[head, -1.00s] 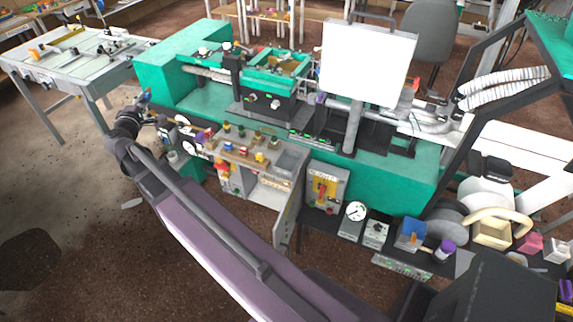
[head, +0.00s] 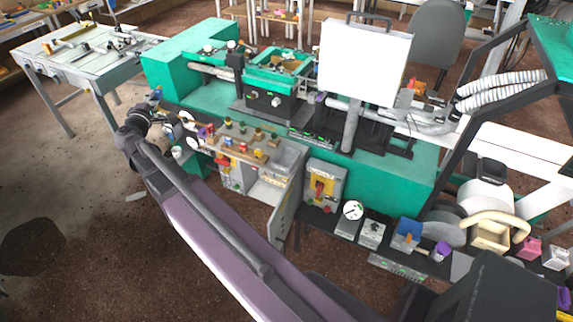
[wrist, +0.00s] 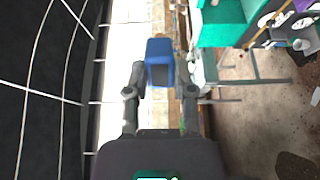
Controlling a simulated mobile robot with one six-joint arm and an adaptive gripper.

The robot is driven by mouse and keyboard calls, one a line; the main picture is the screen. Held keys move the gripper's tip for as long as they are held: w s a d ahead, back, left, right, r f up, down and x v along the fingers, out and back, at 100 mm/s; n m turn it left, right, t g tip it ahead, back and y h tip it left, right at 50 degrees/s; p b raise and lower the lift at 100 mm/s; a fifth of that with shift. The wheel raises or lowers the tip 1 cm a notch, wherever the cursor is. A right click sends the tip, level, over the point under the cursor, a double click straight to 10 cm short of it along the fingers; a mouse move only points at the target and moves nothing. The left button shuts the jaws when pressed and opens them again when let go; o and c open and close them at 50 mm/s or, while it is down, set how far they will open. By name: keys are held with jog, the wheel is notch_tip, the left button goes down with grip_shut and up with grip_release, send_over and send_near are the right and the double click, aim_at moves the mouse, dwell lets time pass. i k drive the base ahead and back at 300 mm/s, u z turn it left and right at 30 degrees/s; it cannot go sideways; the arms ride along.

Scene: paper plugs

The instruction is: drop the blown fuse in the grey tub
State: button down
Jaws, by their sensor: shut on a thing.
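My gripper (wrist: 160,88) is shut on the blown fuse (wrist: 159,49), a blue block with a darker face. The fuse sticks out past the fingertips in the wrist view. In the head view my gripper (head: 153,103) is at the left, held out in the air left of the fuse bench; the fuse is only a small blue spot there. A grey, square, open-topped container (head: 288,156), which looks like the grey tub, is at the right end of the bench top, to the right of my gripper. Its inside is too small to make out.
Several coloured pieces stand on the bench top (head: 222,146) left of the tub. An open cabinet door (head: 286,213) hangs below it. The green machine (head: 205,97) stands behind. A grey table (head: 88,62) is at the far left, with open floor (head: 75,160) before it.

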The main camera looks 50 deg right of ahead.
aim_at(291, 159)
jog(key=k, duration=0.6)
jog(key=z, duration=1)
jog(key=i, duration=0.5)
jog(key=u, duration=0.1)
